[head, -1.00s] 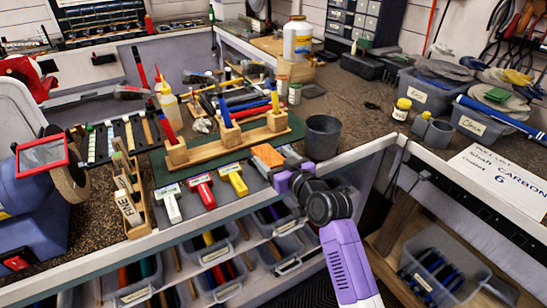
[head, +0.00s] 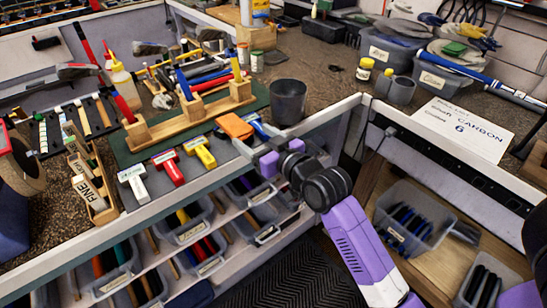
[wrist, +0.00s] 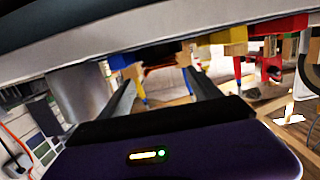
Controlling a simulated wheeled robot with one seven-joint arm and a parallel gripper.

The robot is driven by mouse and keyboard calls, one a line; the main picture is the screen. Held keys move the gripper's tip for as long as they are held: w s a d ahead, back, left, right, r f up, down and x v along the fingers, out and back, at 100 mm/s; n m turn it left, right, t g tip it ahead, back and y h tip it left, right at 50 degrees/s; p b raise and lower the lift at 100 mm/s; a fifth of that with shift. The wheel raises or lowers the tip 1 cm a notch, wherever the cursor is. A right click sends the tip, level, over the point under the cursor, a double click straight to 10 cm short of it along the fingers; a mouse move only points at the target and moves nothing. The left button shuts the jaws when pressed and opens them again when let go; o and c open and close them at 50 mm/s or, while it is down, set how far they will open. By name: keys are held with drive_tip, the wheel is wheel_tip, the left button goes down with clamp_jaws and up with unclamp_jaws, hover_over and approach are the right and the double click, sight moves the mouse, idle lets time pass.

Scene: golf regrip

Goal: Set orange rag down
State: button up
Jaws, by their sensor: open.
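The orange rag (head: 234,126) lies bunched on the front part of the workbench, by the right end of the green mat (head: 140,150). My gripper (head: 252,138) is at the bench's front edge, just right of and in front of the rag. Its two dark fingers are apart, one on the near side of the rag and one toward its right. Whether a finger touches the rag cannot be told.
A dark cup (head: 288,102) stands right of the rag. White, red and yellow tools (head: 168,166) lie to its left, and a wooden rack (head: 195,112) stands behind. A blue tool (head: 257,127) lies beside my fingers. Open bins (head: 190,228) sit under the bench.

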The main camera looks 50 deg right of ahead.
drive_tip(key=shift+s, duration=0.1)
drive_tip(key=s+a+f+n+y, duration=0.1)
drive_tip(key=s+a+f, duration=0.1)
drive_tip(key=s+a, duration=0.3)
drive_tip(key=s+a+f+n+y, duration=0.1)
drive_tip(key=s+a+f, duration=0.2)
drive_tip(key=s, duration=0.9)
drive_tip(key=s+a+f+n+y, duration=0.1)
drive_tip(key=s+a+f+n, duration=0.1)
drive_tip(key=s+a, duration=0.6)
drive_tip(key=shift+s+a+f+g+y, duration=0.2)
drive_tip(key=shift+s+a+g+y, duration=0.15)
drive_tip(key=shift+a, duration=0.2)
drive_tip(key=shift+m+y, duration=0.35)
drive_tip(key=shift+m, duration=0.05)
drive_tip(key=s+a+r, duration=0.1)
drive_tip(key=s+a, duration=0.1)
drive_tip(key=s+a+r, duration=0.1)
drive_tip(key=s, duration=0.1)
drive_tip(key=s+a, duration=0.2)
drive_tip(key=shift+s+a+r, duration=0.35)
drive_tip(key=shift+s+r, duration=0.05)
drive_tip(key=shift+c, duration=0.7)
